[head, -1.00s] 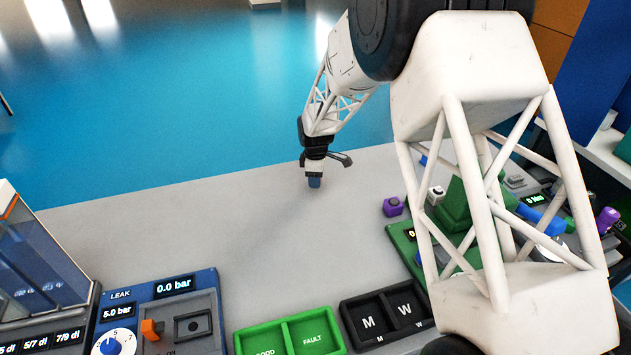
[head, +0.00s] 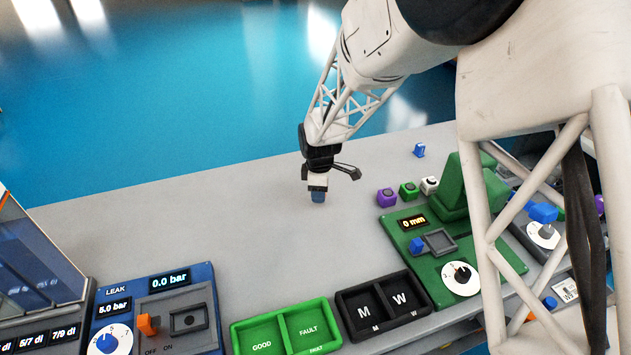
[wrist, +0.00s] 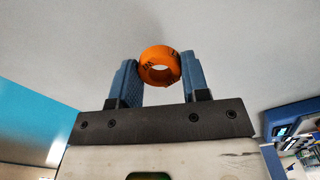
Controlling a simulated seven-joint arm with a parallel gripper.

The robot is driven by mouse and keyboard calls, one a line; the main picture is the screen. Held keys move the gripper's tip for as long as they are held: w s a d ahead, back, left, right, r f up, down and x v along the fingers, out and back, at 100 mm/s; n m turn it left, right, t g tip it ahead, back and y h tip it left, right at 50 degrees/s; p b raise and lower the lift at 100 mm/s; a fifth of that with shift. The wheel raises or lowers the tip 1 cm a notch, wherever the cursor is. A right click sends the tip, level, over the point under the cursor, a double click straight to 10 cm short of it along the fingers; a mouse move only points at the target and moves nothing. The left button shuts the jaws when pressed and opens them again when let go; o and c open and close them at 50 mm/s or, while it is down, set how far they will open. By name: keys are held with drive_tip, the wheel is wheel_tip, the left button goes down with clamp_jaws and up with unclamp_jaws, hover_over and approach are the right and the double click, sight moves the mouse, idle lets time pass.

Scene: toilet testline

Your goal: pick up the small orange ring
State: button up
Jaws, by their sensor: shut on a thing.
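The small orange ring (wrist: 160,66) shows in the wrist view between the two blue fingertips of my gripper (wrist: 159,78). Dark markings are on its face, and its hole faces the wrist camera. The gripper is shut on the ring, with a finger on each side. In the head view my gripper (head: 318,197) points down over the open grey part of the bench. The ring cannot be made out there, and the height above the bench is hard to tell.
The grey bench (head: 200,215) is clear around the gripper. A green GOOD/FAULT tray (head: 286,325), black M/W tray (head: 384,307) and blue leak panel (head: 150,310) line the front.

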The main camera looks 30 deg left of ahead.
drive_tip(key=shift+s+d+r, duration=0.15)
drive_tip(key=shift+s+d, duration=0.85)
drive_tip(key=shift+s, duration=0.2)
